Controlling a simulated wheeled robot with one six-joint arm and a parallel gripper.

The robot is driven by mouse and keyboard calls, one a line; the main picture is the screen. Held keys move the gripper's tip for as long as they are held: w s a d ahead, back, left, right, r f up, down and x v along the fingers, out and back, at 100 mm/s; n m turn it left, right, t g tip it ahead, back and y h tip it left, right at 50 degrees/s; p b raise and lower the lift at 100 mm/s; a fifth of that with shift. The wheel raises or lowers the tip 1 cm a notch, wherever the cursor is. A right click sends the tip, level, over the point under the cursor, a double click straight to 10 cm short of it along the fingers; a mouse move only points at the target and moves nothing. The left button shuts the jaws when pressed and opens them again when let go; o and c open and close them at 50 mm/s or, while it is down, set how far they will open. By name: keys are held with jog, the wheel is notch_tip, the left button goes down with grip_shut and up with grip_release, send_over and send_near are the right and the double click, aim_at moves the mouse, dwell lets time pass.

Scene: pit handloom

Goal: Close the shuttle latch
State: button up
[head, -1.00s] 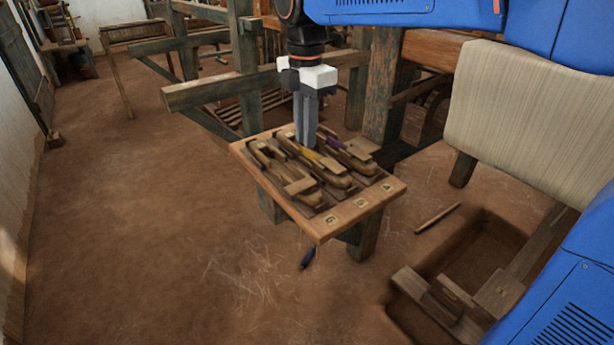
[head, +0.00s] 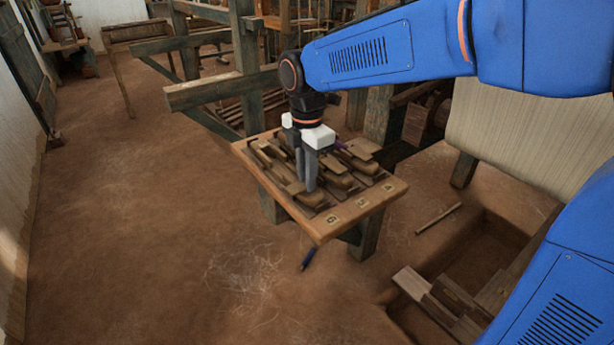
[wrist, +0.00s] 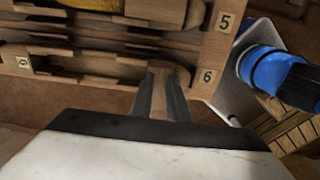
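A wooden tray table (head: 325,233) holds three wooden shuttles in slots side by side. My gripper (head: 306,186) points down over the near end of the left shuttle (head: 268,160). In the wrist view my gripper (wrist: 164,75) has its two fingers apart, at the end of the shuttle (wrist: 85,66) in the slot marked 6. A wooden piece shows between the fingers; contact cannot be told. A flat wooden crosspiece (head: 295,188), perhaps the latch, shows beside the fingers in the head view. The neighbouring shuttle (wrist: 155,10) carries yellow thread. The fingers hide part of the shuttles.
Number plates, including 5 (wrist: 225,22) and 6 (wrist: 207,76), sit along the tray edge. Loom beams (head: 220,90) stand behind the tray. A pit (head: 450,270) and a loose stick (head: 438,218) lie to the right. The floor at left is clear.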

jog(key=shift+c, duration=0.3)
grip_shut()
jog(key=shift+m, duration=0.3)
jog(key=m, duration=1.7)
jog(key=shift+m, duration=0.3)
